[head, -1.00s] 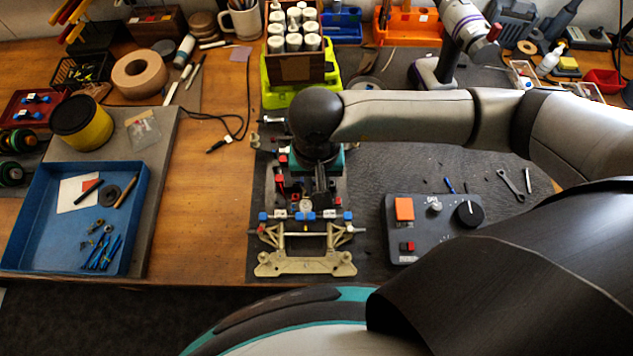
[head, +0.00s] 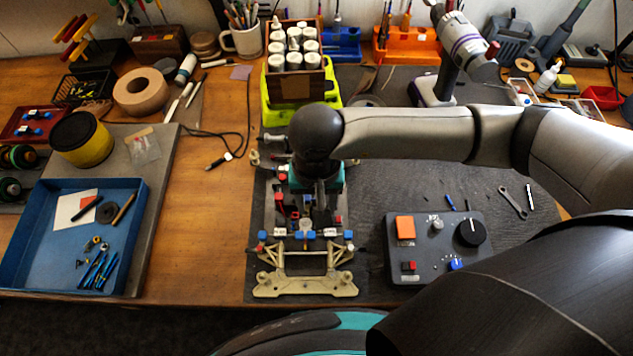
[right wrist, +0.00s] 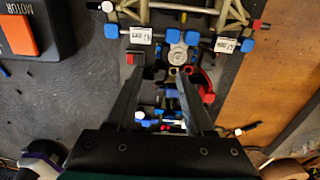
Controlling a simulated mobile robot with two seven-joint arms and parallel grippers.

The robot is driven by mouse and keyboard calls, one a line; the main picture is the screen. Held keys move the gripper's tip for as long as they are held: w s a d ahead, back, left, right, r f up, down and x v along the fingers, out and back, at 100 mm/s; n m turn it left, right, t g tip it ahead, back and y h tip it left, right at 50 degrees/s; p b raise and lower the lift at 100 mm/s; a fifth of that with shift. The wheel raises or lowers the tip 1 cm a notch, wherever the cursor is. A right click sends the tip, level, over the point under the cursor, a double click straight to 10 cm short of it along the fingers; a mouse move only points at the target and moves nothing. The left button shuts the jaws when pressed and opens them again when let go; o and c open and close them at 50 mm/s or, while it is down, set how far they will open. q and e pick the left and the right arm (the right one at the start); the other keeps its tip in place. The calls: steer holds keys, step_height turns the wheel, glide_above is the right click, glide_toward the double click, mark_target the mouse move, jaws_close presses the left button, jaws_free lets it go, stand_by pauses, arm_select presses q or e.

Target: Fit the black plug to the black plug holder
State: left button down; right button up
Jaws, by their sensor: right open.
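My right gripper (right wrist: 158,74) is open above the racecar chassis (head: 306,250). Its two fingers stand apart with no object clearly held between them. It also shows in the head view (head: 320,200), pointing down, with its tips hard to make out. A red wire loop with a red plug (right wrist: 207,97) lies just beside the right fingertip in the wrist view. A small dark block with a red top (right wrist: 132,60) is by the left fingertip. I cannot tell the black plug or its holder apart among the small dark parts there. My left gripper is not in view.
A control box (head: 435,245) with an orange button is right of the chassis. A blue tray (head: 35,250) of small tools lies at the left. A green stand (head: 275,105) with white bottles is behind the chassis. Bare wood (head: 205,215) lies between tray and chassis.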

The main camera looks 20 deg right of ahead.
step_height(320, 180, up, 14)
steer(key=shift+r, duration=0.2)
stand_by(0.9)
